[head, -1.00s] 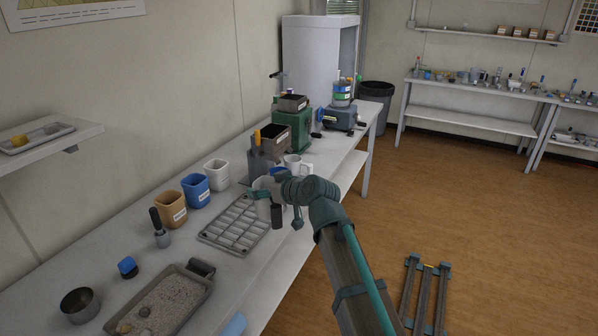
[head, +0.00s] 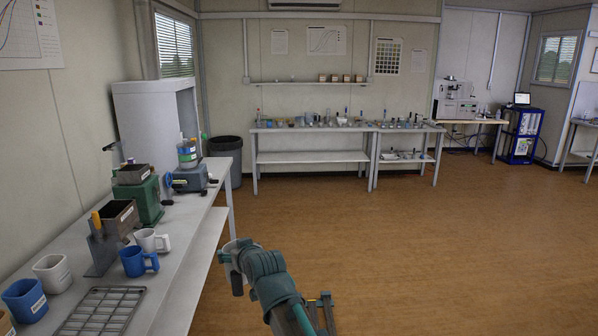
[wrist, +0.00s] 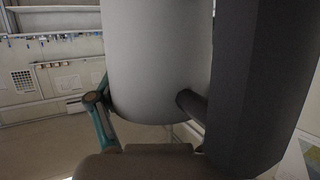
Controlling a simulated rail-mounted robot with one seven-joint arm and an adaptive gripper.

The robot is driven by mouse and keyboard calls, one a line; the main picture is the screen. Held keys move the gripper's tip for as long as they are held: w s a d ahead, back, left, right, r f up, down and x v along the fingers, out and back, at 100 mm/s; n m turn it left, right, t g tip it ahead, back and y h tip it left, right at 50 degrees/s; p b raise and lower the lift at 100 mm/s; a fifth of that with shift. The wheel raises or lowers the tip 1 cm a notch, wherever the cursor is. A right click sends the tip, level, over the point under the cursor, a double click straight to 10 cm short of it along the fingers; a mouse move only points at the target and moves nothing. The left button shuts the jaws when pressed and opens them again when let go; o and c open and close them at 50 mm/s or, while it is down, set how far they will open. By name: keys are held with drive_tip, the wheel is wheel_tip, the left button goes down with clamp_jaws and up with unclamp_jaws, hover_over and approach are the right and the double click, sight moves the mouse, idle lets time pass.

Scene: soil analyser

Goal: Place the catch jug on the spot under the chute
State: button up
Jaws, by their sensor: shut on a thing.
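The catch jug (wrist: 158,60) fills the middle of the wrist view as a pale grey round body with a thick dark handle (wrist: 262,80) on its right. My gripper (head: 233,262) is shut on it; one teal finger shows beside the jug in the wrist view. In the head view the jug (head: 236,247) is small and mostly hidden by my gripper, over the floor just right of the bench. A green machine with a dark hopper (head: 140,198) and a grey stand with a hopper (head: 104,252) are on the bench; I cannot tell the chute or its spot.
The wooden floor (head: 400,240) to the right is open.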

drive_tip(key=w+d+m+h, duration=0.1)
drive_tip(key=d, duration=0.4)
drive_tip(key=w+d+m+h, duration=0.1)
drive_tip(key=d, duration=0.3)
drive_tip(key=w+d+t+h, duration=0.1)
drive_tip(key=d, duration=0.4)
drive_tip(key=shift+d+f+m, duration=0.1)
drive_tip(key=shift+d+m, duration=0.2)
drive_tip(key=shift+m, duration=0.1)
drive_tip(key=w+d+m+h, duration=0.2)
drive_tip(key=d+m+h, duration=0.15)
drive_tip(key=d, duration=1.65)
drive_tip(key=shift+t, duration=0.4)
drive_tip(key=s+f, duration=0.1)
drive_tip(key=f, duration=0.4)
drive_tip(key=s+f, duration=0.1)
drive_tip(key=f, duration=0.4)
drive_tip(key=s+f, duration=0.1)
drive_tip(key=f, duration=0.4)
drive_tip(key=shift+s+a+f, duration=0.1)
drive_tip(key=shift+a, duration=0.2)
